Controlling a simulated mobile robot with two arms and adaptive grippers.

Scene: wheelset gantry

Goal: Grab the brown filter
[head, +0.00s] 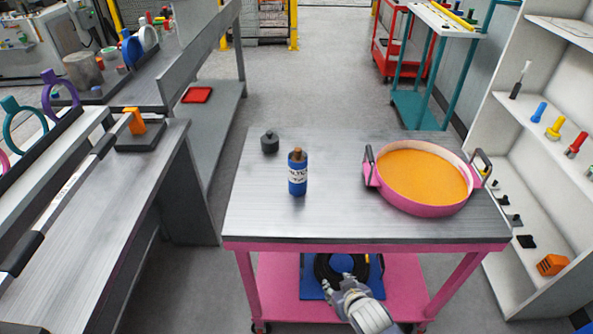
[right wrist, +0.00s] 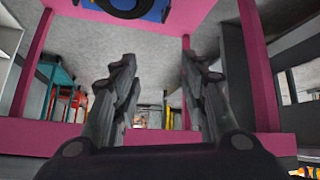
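I cannot single out a brown filter with certainty. A brownish-grey cylinder (head: 82,70) stands on the far left bench in the head view. A blue bottle (head: 297,178) with a white label and brown top stands on the pink cart. My right gripper (head: 335,288) is low at the cart's front, by its lower shelf, away from the cylinder and the bottle. In the right wrist view, the fingers of the right gripper (right wrist: 158,80) are spread apart with nothing between them. My left gripper is not in view.
The pink cart's grey top (head: 330,222) also holds a pink pan (head: 430,207) with orange contents and a small dark weight (head: 270,143). A black ring on a blue piece (head: 313,283) lies on its lower shelf. White shelving (head: 502,255) stands right; a bench (head: 90,235) stands left.

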